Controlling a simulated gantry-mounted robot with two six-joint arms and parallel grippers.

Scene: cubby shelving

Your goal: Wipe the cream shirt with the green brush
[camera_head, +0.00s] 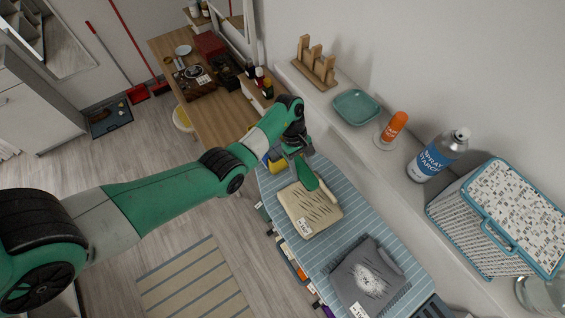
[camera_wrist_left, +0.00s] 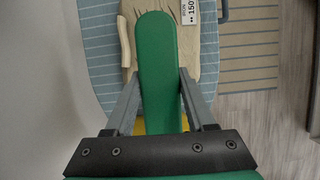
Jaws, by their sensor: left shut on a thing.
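The cream shirt (camera_head: 313,212) lies folded on the blue striped ironing board (camera_head: 341,195), with dark streaks and a white tag on it. It also shows in the left wrist view (camera_wrist_left: 203,50), beyond the brush. My left gripper (camera_head: 297,158) is shut on the green brush (camera_head: 305,174), which lies along between the two fingers in the left wrist view (camera_wrist_left: 157,70). The brush's far end overlaps the shirt in both views. I cannot tell whether its underside touches the cloth. My right gripper is not in view.
A grey shirt (camera_head: 369,278) with a white patch lies nearer on the board. Something yellow (camera_head: 277,165) sits beside my left gripper. A ledge at the right holds a spray starch can (camera_head: 438,155), an orange-capped bottle (camera_head: 392,128), a teal dish (camera_head: 357,107) and a basket (camera_head: 475,222).

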